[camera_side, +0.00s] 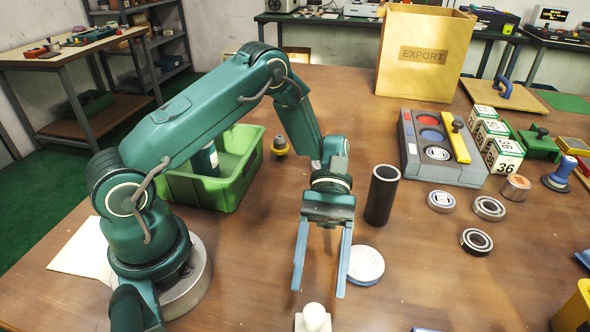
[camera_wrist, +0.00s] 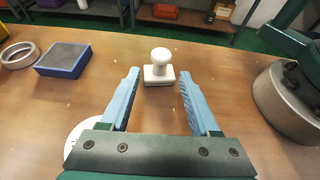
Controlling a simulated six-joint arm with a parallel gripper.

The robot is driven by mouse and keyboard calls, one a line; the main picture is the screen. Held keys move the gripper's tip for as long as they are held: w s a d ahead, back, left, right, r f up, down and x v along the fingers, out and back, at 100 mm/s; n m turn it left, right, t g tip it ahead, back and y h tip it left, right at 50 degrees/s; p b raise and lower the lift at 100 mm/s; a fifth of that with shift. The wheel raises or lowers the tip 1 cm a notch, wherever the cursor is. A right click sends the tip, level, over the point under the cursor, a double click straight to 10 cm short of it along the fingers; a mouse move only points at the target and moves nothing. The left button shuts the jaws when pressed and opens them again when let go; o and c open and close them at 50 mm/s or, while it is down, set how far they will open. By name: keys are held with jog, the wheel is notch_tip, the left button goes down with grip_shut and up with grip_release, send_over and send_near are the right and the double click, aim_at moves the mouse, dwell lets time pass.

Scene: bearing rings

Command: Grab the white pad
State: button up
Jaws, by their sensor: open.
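A white pad with a round knob on top (camera_side: 314,317) stands upright on the wooden table, cut off by the bottom edge of the side view. It also shows in the wrist view (camera_wrist: 159,68), just beyond the fingertips and roughly centred between them. My gripper (camera_side: 318,293) has its two blue fingers wide apart with nothing between them. In the wrist view my gripper (camera_wrist: 158,76) points toward the pad without touching it.
A white disc with a blue rim (camera_side: 366,265) lies beside the fingers. A dark tube (camera_side: 382,195) stands behind it. A blue block with a grey top (camera_wrist: 63,60) and a metal ring (camera_wrist: 18,55) lie left in the wrist view. The green bin (camera_side: 236,180) is farther back.

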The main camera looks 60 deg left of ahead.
aim_at(315, 307)
jog(key=shift+x, duration=2.3)
grip_shut()
